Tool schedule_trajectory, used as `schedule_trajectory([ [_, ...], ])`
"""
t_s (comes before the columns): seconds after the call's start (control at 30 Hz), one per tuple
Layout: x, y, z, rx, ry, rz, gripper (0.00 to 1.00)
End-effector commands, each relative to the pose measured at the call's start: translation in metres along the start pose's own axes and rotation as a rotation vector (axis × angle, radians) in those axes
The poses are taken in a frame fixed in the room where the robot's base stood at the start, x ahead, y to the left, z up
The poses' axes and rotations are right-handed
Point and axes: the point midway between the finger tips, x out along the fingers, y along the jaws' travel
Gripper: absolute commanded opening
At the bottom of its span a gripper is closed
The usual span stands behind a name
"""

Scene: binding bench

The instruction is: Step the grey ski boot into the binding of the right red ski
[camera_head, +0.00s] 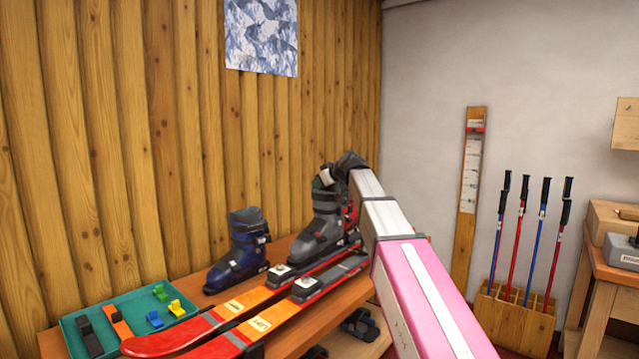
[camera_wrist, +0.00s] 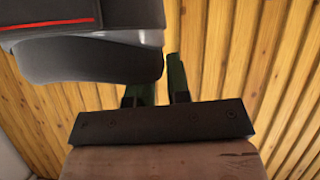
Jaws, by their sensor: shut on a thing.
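The grey ski boot (camera_head: 322,232) stands roughly upright over the far ski, its toe just behind that ski's toe piece (camera_head: 283,271). I cannot tell whether its sole touches the binding. My gripper (camera_head: 342,168) is shut on the boot at its upper cuff. In the wrist view, the boot (camera_wrist: 90,60) fills the upper left and partly covers my gripper's dark green fingers (camera_wrist: 160,88). Two red-orange skis (camera_head: 215,322) lie side by side on the bench. The nearer ski (camera_head: 262,325) has its own toe piece (camera_head: 307,289). The heel pieces are mostly hidden.
A dark blue boot (camera_head: 240,255) stands left of the grey boot, by the log wall. A teal tray (camera_head: 70,323) with small coloured parts lies at the bench's left. Poles (camera_head: 523,240) stand in a wooden rack at the right. My arm covers the bench's right end.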

Motion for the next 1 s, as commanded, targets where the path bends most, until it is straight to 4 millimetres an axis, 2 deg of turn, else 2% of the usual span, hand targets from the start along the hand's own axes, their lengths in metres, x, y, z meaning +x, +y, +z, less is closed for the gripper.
schedule_trajectory([
  [1.0, 0.009, -0.002, 0.015, 0.002, 0.002, 0.001, 0.0],
])
